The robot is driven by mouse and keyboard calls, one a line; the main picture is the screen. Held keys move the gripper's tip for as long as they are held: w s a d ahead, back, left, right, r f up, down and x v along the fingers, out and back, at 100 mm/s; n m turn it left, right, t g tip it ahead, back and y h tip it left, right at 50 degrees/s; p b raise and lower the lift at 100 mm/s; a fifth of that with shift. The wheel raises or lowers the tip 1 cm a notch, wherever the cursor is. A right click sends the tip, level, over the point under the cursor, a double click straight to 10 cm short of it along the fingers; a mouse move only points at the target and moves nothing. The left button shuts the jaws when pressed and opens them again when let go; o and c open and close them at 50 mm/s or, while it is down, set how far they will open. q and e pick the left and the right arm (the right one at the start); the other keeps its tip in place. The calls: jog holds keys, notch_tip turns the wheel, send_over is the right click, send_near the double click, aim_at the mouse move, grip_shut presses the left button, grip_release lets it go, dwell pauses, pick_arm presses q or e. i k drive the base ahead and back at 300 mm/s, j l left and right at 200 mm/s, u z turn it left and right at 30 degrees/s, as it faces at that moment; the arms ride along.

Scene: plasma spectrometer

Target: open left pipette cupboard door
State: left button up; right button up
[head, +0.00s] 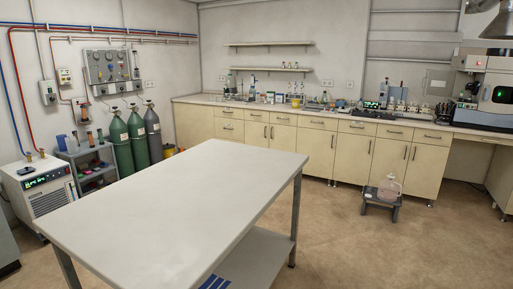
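A row of cream base cupboards runs under the long bench along the back wall, and their doors and drawers all look shut. One pair of doors (388,160) with upright handles meeting in the middle is right of centre. Another single-handled door pair (317,150) is left of it, and a further pair (256,134) is farther left. No label is readable, so I cannot tell which is the pipette cupboard. Neither of my grippers is in view.
A white table (180,205) fills the foreground between me and the cupboards. A low dark stool (380,202) with a clear bottle (390,186) stands before the right cupboards. Gas cylinders (137,135) stand at the left. Brown floor (430,245) is clear at the right.

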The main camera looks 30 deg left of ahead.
aim_at(256, 134)
jog(key=i+l+z, duration=0.2)
jog(key=i, duration=0.6)
jog(key=i+u, duration=0.15)
jog(key=i, duration=1.95)
jog(key=i+u, duration=0.15)
jog(key=i, duration=0.4)
jog(key=i+u, duration=0.15)
jog(key=i, duration=0.4)
jog(key=i+l+u, duration=0.15)
jog(key=i, duration=0.35)
jog(key=i+l+u, duration=0.15)
jog(key=i, duration=0.4)
jog(key=i+j+u, duration=0.2)
jog(key=i+u, duration=0.2)
jog(key=i, duration=0.2)
jog(key=i+u, duration=0.35)
jog(key=i, duration=0.2)
jog(key=i+l+u, duration=0.15)
jog(key=i+u, duration=0.25)
jog(key=i, duration=0.2)
